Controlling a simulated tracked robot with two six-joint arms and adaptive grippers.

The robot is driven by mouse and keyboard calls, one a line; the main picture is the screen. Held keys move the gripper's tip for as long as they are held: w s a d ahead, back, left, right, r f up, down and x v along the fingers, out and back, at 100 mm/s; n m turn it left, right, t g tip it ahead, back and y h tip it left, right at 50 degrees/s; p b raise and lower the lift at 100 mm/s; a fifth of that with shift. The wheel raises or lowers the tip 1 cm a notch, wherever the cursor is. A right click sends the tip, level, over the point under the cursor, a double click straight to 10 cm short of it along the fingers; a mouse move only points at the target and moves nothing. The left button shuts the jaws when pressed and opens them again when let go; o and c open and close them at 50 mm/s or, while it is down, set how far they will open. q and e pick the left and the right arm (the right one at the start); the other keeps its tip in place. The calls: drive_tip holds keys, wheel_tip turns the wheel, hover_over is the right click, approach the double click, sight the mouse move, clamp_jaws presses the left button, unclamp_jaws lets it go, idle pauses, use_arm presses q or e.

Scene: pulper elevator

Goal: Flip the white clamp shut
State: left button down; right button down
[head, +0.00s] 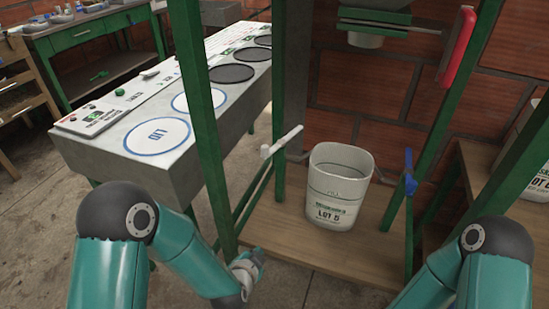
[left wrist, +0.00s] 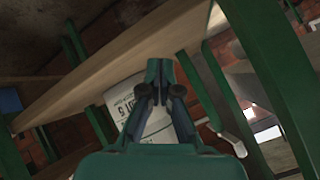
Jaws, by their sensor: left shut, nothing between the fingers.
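The white clamp (head: 284,140) is a white lever on the left side of the green frame, sticking out at a slant left of the bucket. A white lever-like piece, probably the same clamp (left wrist: 232,143), shows right of my gripper in the left wrist view. My left gripper (head: 257,256) is low at the frame's front left post, below and apart from the clamp. In the left wrist view its fingertips (left wrist: 159,68) are together and empty, in front of the bucket. My right gripper is out of view; only part of that arm shows.
A white bucket (head: 338,190) marked LOT 5 stands on the wooden shelf (head: 290,232). A blue clamp (head: 410,174) is on the right post. A green post (head: 205,130) rises beside my left forearm. A grey counter (head: 180,170) stands left; a red handle (head: 456,48) is upper right.

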use_arm(q)
drive_tip(key=s+a+f+n+g, duration=0.1)
drive_tip(key=s+f+n+g, duration=0.2)
drive_tip(key=s, duration=0.4)
drive_tip(key=s+a+f+n+g+h, duration=0.1)
drive_tip(key=s+a+f+n+g, duration=0.1)
drive_tip(key=s+f+n, duration=0.3)
drive_tip(key=s+a+f+n+g+h, duration=0.1)
drive_tip(key=s+f+n+g, duration=0.2)
drive_tip(key=s, duration=0.6)
wheel_tip(320, 180, down, 2)
drive_tip(key=shift+s+a+n+g, duration=0.2)
drive_tip(key=shift+a+n+g, duration=0.2)
drive_tip(key=shift+g, duration=0.4)
drive_tip(key=shift+s, duration=0.1)
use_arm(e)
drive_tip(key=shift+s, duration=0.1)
